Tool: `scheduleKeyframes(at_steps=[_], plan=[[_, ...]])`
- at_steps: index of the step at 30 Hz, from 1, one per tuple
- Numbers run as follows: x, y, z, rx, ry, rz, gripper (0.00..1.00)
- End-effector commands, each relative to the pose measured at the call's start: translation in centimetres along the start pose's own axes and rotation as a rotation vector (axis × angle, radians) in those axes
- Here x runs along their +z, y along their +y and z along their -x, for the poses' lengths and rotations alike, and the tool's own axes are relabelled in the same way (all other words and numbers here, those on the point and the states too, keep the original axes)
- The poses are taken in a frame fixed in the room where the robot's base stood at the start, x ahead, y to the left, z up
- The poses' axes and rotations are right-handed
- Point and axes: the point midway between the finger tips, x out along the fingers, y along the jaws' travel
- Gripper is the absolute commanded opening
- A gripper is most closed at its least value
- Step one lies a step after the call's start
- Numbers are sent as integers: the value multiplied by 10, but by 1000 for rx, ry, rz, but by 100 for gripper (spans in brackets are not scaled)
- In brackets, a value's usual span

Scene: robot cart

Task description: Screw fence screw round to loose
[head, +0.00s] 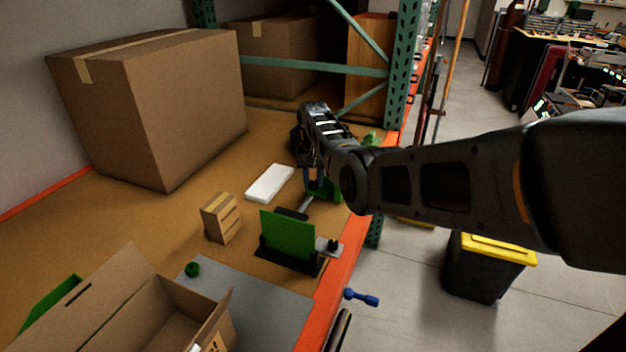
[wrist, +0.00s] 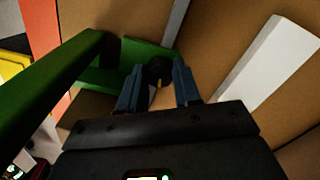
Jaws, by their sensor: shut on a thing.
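The fence screw (wrist: 160,69) is a dark round knob next to a green bracket (wrist: 150,54) in the wrist view. My gripper (wrist: 158,76) has its two blue fingers on either side of the knob and is shut on it. In the head view my gripper (head: 314,186) points down at the green part (head: 331,194) beside a grey metal bar (head: 305,204); the knob there is hidden by the gripper. A green upright panel (head: 287,236) stands on a black base at the near end of this bar.
A white block (head: 269,183) and small carton (head: 221,217) lie left of the fixture. A small metal plate with a black knob (head: 333,244) sits by the orange shelf edge (head: 352,250). An open box (head: 130,310) is at the near left, a large carton (head: 150,110) behind.

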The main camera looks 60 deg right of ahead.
Motion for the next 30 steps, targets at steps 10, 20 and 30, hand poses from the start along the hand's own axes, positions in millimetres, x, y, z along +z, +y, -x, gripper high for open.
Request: scheduleKeyframes(at_steps=[10,20,30], plan=[[0,0,0,0,1,-1,47],[0,0,0,1,1,-2,58],[0,0,0,0,1,-177,58]])
